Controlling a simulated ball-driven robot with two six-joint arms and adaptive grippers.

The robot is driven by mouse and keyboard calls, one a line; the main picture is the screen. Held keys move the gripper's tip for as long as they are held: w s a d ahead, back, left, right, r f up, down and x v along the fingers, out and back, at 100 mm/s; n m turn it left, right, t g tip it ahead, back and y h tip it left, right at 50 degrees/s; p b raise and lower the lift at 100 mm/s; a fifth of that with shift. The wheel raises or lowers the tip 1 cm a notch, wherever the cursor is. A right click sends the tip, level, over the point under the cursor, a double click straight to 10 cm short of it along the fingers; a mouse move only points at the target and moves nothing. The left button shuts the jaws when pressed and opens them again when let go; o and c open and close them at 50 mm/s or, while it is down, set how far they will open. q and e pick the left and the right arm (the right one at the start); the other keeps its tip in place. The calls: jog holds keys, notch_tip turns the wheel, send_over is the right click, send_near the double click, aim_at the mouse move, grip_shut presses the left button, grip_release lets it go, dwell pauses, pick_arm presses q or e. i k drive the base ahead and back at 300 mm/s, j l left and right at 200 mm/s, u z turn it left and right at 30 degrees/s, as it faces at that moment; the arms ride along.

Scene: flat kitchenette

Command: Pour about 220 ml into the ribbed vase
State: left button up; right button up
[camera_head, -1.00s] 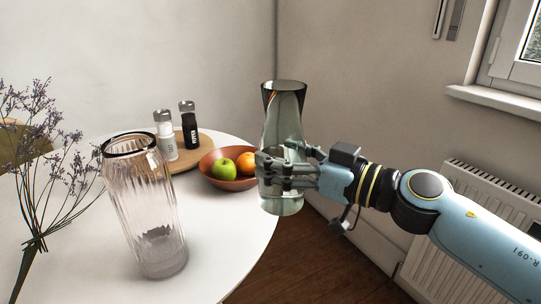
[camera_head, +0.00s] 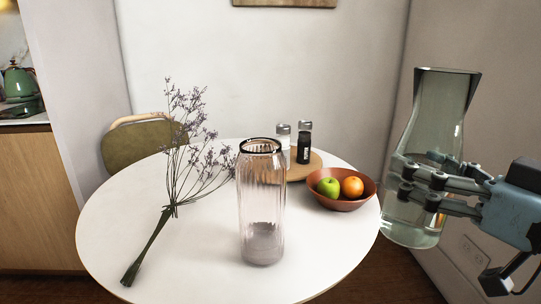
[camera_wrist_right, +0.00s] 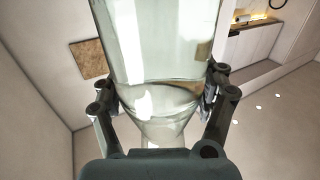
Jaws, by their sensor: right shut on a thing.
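In the right wrist view the carafe (camera_wrist_right: 155,55) sits between both fingers of my right gripper (camera_wrist_right: 158,100), with a liquid line showing. My left gripper is out of view.
A terracotta bowl (camera_head: 342,202) with a green apple (camera_head: 328,187) and an orange (camera_head: 352,187) lies between vase and carafe. Two shakers (camera_head: 304,143) stand on a wooden board (camera_head: 316,163) behind. Dried flowers (camera_head: 170,205) lie left on the table (camera_head: 205,260). A chair (camera_head: 140,145) stands behind.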

aim_at(260, 163)
jog(key=k+u, duration=0.3)
jog(key=u, duration=0.85)
jog(key=k+j, duration=0.05)
